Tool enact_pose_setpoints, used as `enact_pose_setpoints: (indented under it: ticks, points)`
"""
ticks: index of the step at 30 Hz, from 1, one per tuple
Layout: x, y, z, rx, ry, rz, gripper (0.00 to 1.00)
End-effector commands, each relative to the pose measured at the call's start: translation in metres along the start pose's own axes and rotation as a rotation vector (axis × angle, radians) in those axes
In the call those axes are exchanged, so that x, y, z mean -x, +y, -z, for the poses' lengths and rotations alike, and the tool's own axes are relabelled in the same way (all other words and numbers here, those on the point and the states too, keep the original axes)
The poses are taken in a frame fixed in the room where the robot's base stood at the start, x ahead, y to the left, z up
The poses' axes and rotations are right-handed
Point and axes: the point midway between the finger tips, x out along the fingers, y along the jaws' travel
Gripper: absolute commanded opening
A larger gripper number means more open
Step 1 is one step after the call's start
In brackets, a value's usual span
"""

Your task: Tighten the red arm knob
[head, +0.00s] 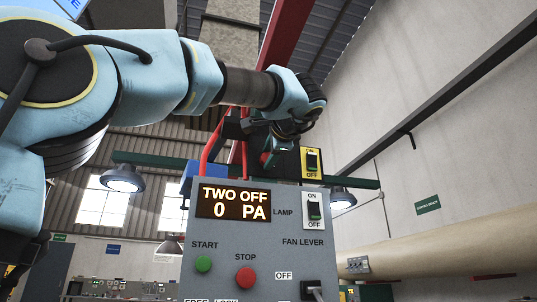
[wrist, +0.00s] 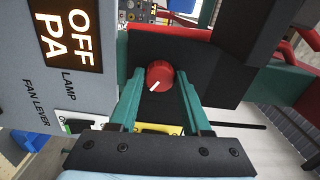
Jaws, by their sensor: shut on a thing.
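The red arm knob (wrist: 159,76) is round, with a white pointer line that points toward the lower left in the wrist view. It sits on a black block (wrist: 205,72). My gripper (wrist: 160,82) has its two green fingers on either side of the knob, shut on it. In the head view my gripper (head: 272,150) is small and partly hidden at the end of my blue arm, just above the grey control box. A small red patch shows beside it there, but I cannot tell whether it is the knob.
The grey control box (head: 260,238) has a display reading TWO OFF 0 PA (head: 233,203), a green START button (head: 204,264), a red STOP button (head: 245,277) and a LAMP switch (head: 314,210). A yellow ON/OFF switch (head: 312,163) stands above it. Red cables run close by.

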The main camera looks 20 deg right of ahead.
Motion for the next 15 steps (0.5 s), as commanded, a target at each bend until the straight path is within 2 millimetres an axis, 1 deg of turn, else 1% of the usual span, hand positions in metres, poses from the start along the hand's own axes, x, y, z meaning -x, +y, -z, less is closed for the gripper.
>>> enact_pose_setpoints:
  ticks: [11,12,15]
  points:
    - [0.0006,0.0000,0.0014,-0.004,0.004,0.001,0.00]
    - [0.0006,0.0000,0.0014,-0.004,0.004,0.000,0.52]
    - [0.0005,0.0000,0.0011,-0.003,0.003,0.000,0.64]
